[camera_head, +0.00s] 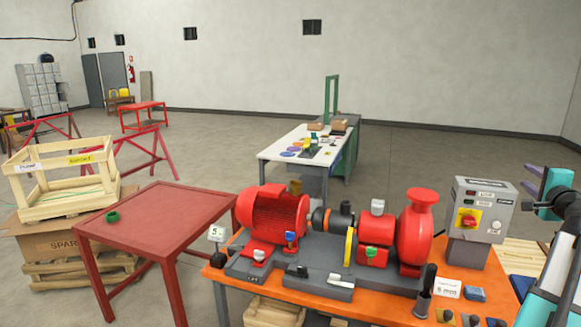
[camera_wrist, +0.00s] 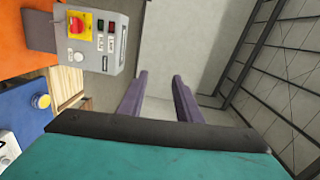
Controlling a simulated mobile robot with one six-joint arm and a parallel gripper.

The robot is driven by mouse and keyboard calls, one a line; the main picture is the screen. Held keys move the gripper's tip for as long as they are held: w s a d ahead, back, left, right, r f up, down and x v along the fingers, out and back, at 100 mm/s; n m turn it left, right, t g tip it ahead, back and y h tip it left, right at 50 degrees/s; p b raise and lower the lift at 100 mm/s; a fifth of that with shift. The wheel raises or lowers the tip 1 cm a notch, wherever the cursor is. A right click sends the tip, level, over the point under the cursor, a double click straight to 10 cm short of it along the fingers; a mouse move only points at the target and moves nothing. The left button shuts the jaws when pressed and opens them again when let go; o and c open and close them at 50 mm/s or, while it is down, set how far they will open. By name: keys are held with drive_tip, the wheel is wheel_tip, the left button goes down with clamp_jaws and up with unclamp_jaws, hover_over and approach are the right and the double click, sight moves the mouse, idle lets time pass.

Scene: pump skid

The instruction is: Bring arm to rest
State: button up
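My gripper (camera_head: 539,184) is at the right edge of the head view, raised beside the grey control box. In the wrist view its two purple fingers (camera_wrist: 160,98) stand apart with nothing between them, and bare wall and floor lie beyond. The control box (camera_head: 478,212) has a red knob on a yellow plate. It also shows at the upper left of the wrist view (camera_wrist: 93,34), apart from the fingers. My teal and grey arm comes up from the lower right of the head view.
The orange bench (camera_head: 380,301) carries a red motor (camera_head: 272,214) and a red pump (camera_head: 415,233). A white table (camera_head: 277,150) stands behind. Open floor lies behind the bench.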

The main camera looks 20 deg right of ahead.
drive_tip(key=w+a+f+n+g+y, duration=0.1)
drive_tip(key=w+a+f+n+y, duration=0.3)
drive_tip(key=w+a+f, duration=0.75)
drive_tip(key=w+a+f+n+g+y, duration=0.2)
drive_tip(key=w+a+f+n+y, duration=0.25)
drive_tip(key=w+a+f, duration=0.65)
drive_tip(key=s+a+f+n+g+y, duration=0.1)
drive_tip(key=s+a+f+n+g, duration=0.2)
drive_tip(key=a+f, duration=1.2)
drive_tip(key=s+a+f+n+g+y, duration=0.1)
drive_tip(key=a+f+n+g+y, duration=0.35)
drive_tip(key=a+f, duration=1.05)
drive_tip(key=s+a+f+n+g+h, duration=0.2)
drive_tip(key=s+a+f+n, duration=0.3)
drive_tip(key=a, duration=0.4)
drive_tip(key=s+a+f+n+g+h, duration=0.2)
drive_tip(key=s+a+f+n, duration=0.15)
drive_tip(key=s+a, duration=0.5)
drive_tip(key=s+f+g+b, duration=0.1)
drive_tip(key=s+f+b, duration=0.6)
drive_tip(key=f, duration=0.7)
drive_tip(key=s+f+g+b, duration=0.2)
drive_tip(key=s+f+b, duration=0.6)
drive_tip(key=f, duration=0.5)
drive_tip(key=s+f+g+b, duration=0.2)
drive_tip(key=s+f+b, duration=0.6)
drive_tip(key=f, duration=0.6)
drive_tip(key=shift+s+f, duration=0.35)
drive_tip(key=shift+s, duration=0.3)
